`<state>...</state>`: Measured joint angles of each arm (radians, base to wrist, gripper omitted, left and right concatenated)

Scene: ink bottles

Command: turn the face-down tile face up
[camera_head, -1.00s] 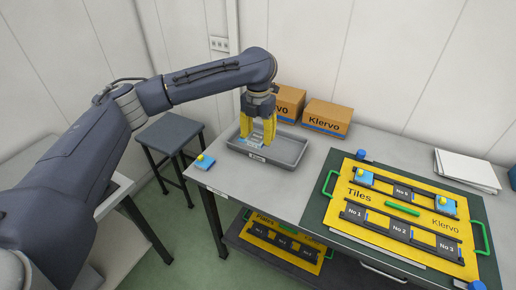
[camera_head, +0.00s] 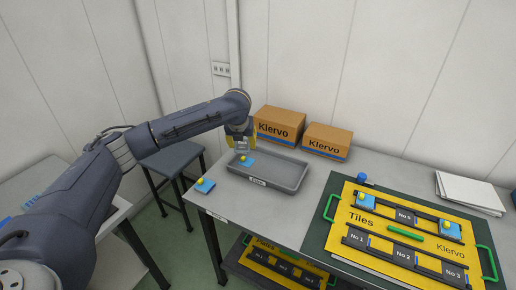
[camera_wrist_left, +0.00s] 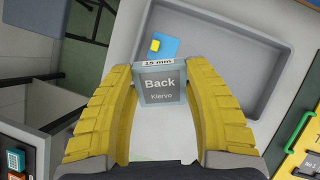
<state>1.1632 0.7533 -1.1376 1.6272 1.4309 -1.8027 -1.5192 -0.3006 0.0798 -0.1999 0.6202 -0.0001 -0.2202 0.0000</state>
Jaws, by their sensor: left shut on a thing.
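My left gripper (camera_head: 241,141) has yellow fingers and is shut on a grey tile, held raised over the left part of the grey tray (camera_head: 290,183). In the wrist view the tile (camera_wrist_left: 160,86) stands between the fingers (camera_wrist_left: 160,80), with "Back" and "Klervo" facing the camera and "15 mm" on its upper edge. In the head view its lettering is too small to read. A blue piece with a yellow knob (camera_head: 248,162) lies in the tray below; it also shows in the wrist view (camera_wrist_left: 172,46). My right gripper is not in view.
Another blue piece with a yellow knob (camera_head: 204,186) lies on the table left of the tray. A yellow tile board (camera_head: 361,222) with numbered tiles, blue pieces and green handles is at right. Two cardboard boxes (camera_head: 279,125) stand behind the tray. The tray's right part is empty.

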